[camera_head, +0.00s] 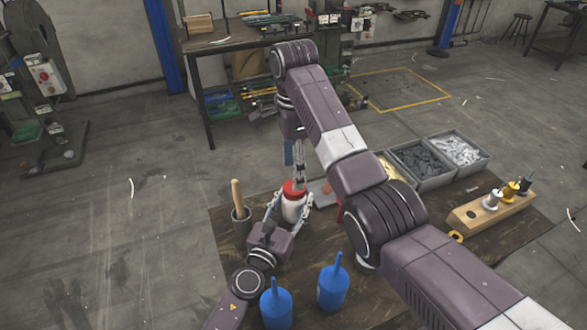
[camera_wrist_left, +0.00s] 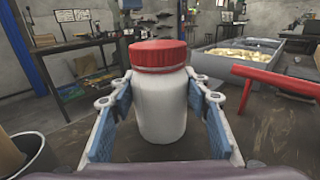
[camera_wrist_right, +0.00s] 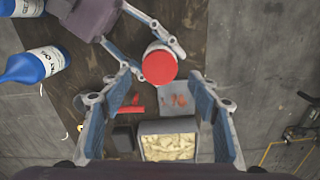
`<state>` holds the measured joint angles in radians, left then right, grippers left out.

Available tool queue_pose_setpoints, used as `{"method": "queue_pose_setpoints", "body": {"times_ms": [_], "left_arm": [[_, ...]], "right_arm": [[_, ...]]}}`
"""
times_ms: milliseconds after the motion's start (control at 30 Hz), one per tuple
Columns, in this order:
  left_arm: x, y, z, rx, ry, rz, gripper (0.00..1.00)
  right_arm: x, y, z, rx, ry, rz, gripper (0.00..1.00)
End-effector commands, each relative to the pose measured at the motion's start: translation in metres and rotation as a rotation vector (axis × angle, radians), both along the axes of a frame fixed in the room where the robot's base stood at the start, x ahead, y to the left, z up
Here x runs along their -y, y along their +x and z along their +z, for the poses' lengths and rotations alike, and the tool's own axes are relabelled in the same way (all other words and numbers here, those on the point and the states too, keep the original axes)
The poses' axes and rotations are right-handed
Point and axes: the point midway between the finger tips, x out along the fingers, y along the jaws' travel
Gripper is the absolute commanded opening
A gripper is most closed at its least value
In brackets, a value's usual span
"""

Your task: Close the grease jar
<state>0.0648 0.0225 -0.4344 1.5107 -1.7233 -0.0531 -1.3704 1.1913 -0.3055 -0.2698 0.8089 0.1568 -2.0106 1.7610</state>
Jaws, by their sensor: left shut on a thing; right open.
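The grease jar (camera_head: 291,209) is a white jar standing upright on the dark wooden table. Its red lid (camera_head: 294,188) sits level on its mouth; I cannot tell how tight it is. Jar (camera_wrist_left: 160,108) and lid (camera_wrist_left: 158,56) also show large in the left wrist view. My left gripper (camera_head: 289,203) is shut on the jar body from the near side, below the lid. My right gripper (camera_wrist_right: 163,85) is open and empty, pointing down above the table near the lid (camera_wrist_right: 159,67). In the head view my right arm hides part of the table.
A cup (camera_head: 242,225) with a wooden handle stands left of the jar. Two blue bottles (camera_head: 333,288) stand at the front. Grey bins (camera_head: 425,183) of parts line the back right. A wooden block (camera_head: 490,212) holds small spools. A red bar (camera_wrist_left: 262,84) is right of the jar.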

Motion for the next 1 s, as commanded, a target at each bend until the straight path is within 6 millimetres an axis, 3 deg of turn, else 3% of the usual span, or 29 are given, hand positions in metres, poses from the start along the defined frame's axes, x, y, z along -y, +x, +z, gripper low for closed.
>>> {"method": "queue_pose_setpoints", "body": {"times_ms": [167,267,1000], "left_arm": [[0.0,0.0,0.0,0.0,0.0,0.0,0.0],[0.0,0.0,0.0,0.0,0.0,0.0,0.0],[0.0,0.0,0.0,0.0,0.0,0.001,0.0]], "right_arm": [[-0.002,0.002,0.004,0.011,0.001,0.096,0.55],[-0.003,0.005,0.008,0.024,-0.001,0.243,0.55],[-0.016,0.012,0.035,0.062,-0.057,1.816,0.55]]}}
